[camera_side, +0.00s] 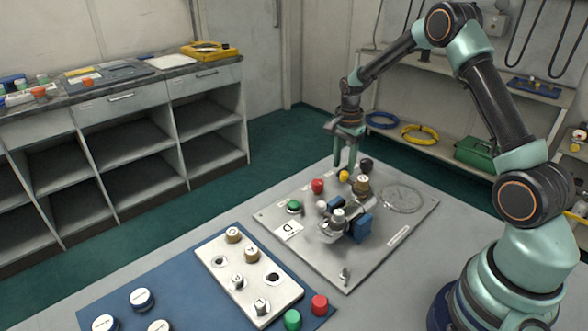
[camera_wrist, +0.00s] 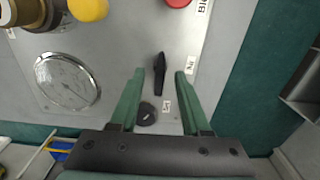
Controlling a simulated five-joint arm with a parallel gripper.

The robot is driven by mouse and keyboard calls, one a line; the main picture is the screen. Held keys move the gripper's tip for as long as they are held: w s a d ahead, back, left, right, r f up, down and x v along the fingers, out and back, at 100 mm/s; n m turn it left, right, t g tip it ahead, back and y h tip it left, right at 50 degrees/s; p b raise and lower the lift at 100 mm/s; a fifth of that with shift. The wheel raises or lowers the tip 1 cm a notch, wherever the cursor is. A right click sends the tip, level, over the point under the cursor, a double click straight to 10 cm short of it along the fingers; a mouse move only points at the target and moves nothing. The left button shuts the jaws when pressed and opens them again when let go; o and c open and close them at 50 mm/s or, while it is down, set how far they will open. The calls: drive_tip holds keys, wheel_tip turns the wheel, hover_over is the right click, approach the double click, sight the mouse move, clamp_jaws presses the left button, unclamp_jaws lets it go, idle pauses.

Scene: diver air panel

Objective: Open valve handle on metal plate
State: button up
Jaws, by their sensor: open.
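The metal plate (camera_side: 370,240) is a grey panel on the table, with a gauge, knobs and fittings. In the wrist view, a black elongated valve handle (camera_wrist: 159,74) stands on the plate (camera_wrist: 120,50) beside small labels. My gripper (camera_wrist: 160,75) is open, with its green fingers on either side of the handle in that view. Whether the fingers are at the handle's height or touch it cannot be told. In the side view my gripper (camera_side: 344,168) points down over the plate's far part. The handle cannot be clearly made out there.
A gauge (camera_wrist: 68,82) and a dark round piece (camera_wrist: 146,113) are near the handle. Red (camera_side: 317,186), yellow (camera_side: 343,176) and green (camera_side: 294,206) knobs stand close together. A blue block (camera_side: 360,225) is nearer the camera. A white board (camera_side: 215,250) with knobs lies left.

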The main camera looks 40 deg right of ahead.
drive_tip(key=shift+f, duration=0.25)
clamp_jaws()
